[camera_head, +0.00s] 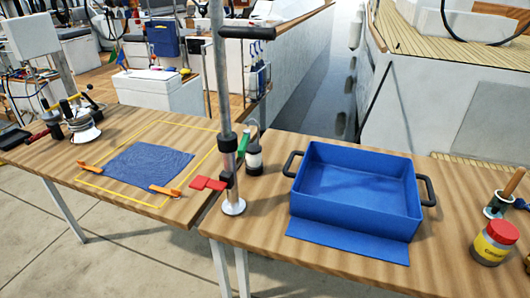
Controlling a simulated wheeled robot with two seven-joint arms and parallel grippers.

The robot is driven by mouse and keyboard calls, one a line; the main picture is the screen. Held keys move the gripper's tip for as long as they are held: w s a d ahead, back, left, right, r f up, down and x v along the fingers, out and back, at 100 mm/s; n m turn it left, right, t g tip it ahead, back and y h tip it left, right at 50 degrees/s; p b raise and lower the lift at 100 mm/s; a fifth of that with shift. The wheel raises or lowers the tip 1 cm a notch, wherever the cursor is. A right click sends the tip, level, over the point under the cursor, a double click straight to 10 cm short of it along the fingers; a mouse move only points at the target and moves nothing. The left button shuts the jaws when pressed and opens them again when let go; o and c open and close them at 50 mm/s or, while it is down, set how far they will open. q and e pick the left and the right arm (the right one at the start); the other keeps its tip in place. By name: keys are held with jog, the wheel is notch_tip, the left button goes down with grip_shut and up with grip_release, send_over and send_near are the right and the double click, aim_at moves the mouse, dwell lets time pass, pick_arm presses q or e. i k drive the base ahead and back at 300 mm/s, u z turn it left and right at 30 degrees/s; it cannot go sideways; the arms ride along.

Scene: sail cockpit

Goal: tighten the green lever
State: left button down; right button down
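The green lever (244,145) is on a grey vertical pole (218,80), at the right side of a black collar (228,142). It stands tilted, close to upright. A red lever (208,183) is lower on the same pole, sticking out to the left beside a second black collar (226,180). The pole stands on a round base plate (233,206) at the table's left end. Neither of my grippers is in view.
A blue bin (355,220) with black handles stands right of the pole. A red-lidded jar (493,243) is at the far right. A black horizontal handle (247,32) sticks out high on the pole. The left table holds a blue cloth (148,165) and orange pieces (165,190).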

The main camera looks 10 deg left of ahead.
aim_at(246, 137)
jog(key=k, duration=0.45)
jog(key=z, duration=1.7)
jog(key=i, duration=0.85)
jog(key=u, duration=1.6)
